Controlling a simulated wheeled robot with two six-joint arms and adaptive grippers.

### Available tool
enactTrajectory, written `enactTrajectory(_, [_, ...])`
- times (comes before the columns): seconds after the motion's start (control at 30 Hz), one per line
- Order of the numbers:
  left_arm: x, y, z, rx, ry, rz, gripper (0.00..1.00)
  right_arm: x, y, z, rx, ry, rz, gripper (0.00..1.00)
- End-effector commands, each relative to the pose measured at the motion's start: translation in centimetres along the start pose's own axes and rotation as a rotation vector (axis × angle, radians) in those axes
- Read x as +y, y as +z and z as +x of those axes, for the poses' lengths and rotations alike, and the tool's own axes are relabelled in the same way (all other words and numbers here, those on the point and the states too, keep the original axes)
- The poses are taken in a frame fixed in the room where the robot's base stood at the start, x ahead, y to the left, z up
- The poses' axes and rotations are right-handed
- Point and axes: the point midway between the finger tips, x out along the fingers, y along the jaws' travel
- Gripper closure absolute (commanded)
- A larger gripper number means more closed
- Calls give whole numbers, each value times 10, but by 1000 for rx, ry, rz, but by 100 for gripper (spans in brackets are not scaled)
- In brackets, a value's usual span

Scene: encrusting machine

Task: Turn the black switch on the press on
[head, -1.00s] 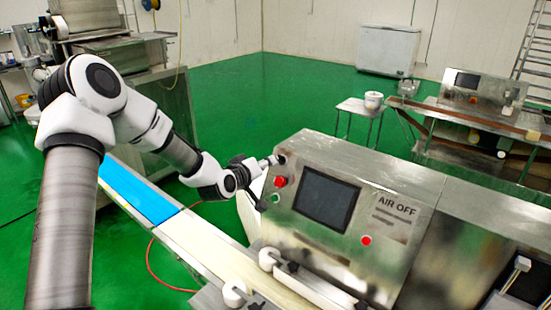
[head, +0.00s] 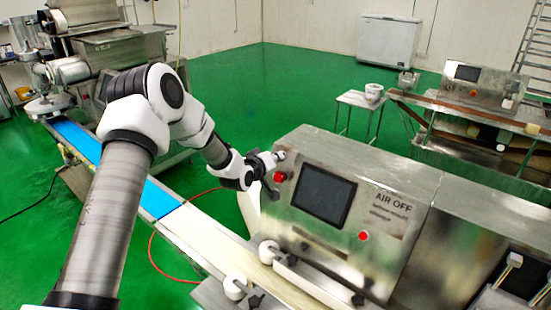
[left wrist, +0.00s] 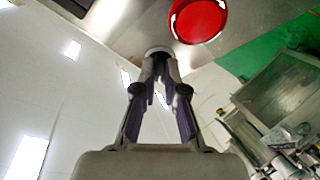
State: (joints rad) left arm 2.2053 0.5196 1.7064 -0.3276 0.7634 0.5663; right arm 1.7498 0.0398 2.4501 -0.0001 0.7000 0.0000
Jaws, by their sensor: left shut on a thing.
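The press (head: 345,210) is a steel cabinet with a dark screen, a red button (head: 280,177) at its upper left and a red light lower right. My left gripper (head: 277,157) is at the panel's upper left corner, just above the red button. Its fingers hide the black switch there. In the left wrist view the fingers (left wrist: 160,62) are closed together on a small round part with a pale rim, next to the large red button (left wrist: 198,18). The switch's angle cannot be told. My right gripper is out of view.
A conveyor with a blue belt (head: 158,198) and pale belt runs along the press's left side. White rollers (head: 268,252) stand at its front. A small table with a white pot (head: 374,92) and a second machine (head: 480,88) are behind. Green floor is open between.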

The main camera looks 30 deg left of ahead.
Motion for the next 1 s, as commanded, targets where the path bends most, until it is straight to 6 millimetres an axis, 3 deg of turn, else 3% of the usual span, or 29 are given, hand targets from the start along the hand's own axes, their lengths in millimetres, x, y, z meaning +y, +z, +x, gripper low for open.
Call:
enactTrajectory(0.47, [-2,-1,1,8,28,112,100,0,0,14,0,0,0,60])
enactTrajectory(1.0, [-4,-3,2,13,131,570,100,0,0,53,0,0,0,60])
